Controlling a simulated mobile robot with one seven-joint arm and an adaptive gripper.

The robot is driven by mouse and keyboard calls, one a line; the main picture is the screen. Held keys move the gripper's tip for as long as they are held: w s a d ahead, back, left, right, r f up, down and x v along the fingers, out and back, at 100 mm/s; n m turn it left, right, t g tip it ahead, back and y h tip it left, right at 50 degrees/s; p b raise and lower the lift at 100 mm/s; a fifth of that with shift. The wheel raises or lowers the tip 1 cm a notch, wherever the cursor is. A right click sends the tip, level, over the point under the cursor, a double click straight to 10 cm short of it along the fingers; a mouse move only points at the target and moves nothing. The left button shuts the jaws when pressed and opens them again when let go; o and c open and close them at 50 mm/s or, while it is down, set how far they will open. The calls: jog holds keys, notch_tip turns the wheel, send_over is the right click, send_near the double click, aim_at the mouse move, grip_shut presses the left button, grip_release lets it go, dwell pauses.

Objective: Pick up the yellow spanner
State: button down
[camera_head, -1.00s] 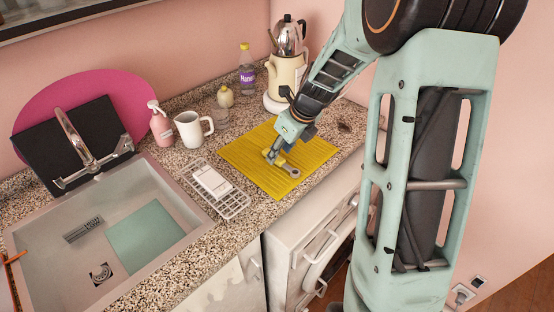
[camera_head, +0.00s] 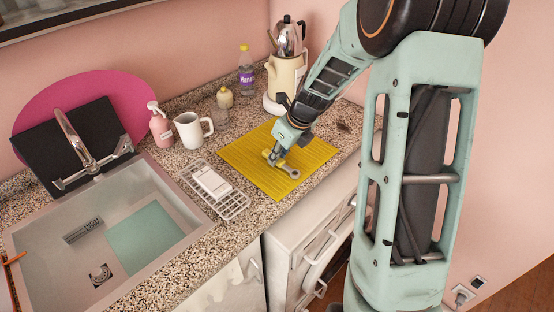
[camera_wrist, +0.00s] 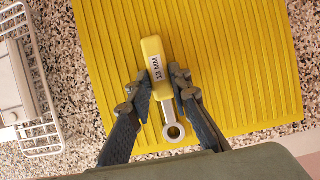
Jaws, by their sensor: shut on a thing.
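The yellow spanner (camera_wrist: 153,52) has a yellow body with a "13 MM" label and a grey metal ring end. In the wrist view it lies between the two fingers of my gripper (camera_wrist: 163,83), which is shut on its middle. The ring end points towards the wrist. In the head view the spanner (camera_head: 289,171) is at or just above the ribbed yellow mat (camera_head: 307,157); I cannot tell if it touches. My gripper (camera_head: 273,158) covers part of it there.
A wire rack (camera_head: 232,206) with a white item stands left of the mat, beside the sink (camera_head: 190,222). A white mug (camera_head: 188,131), a pink soap bottle (camera_head: 160,128), a clear bottle (camera_head: 246,75) and a cream kettle (camera_head: 286,72) stand behind. The mat is otherwise clear.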

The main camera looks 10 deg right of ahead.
jog(key=shift+r, duration=0.1)
jog(key=shift+r+p, duration=0.75)
jog(key=shift+p, duration=0.05)
jog(key=shift+r+p, duration=0.95)
jog(key=s+a+r+p, duration=0.3)
jog(key=s+r+p, duration=0.4)
jog(key=s, duration=0.6)
notch_tip(320, 180, up, 2)
jog(key=shift+s+a+r+p, duration=0.25)
jog(key=shift+s+p, duration=0.05)
jog(key=c, duration=2.3)
grip_release()
jog(key=shift+c, duration=0.2)
grip_shut()
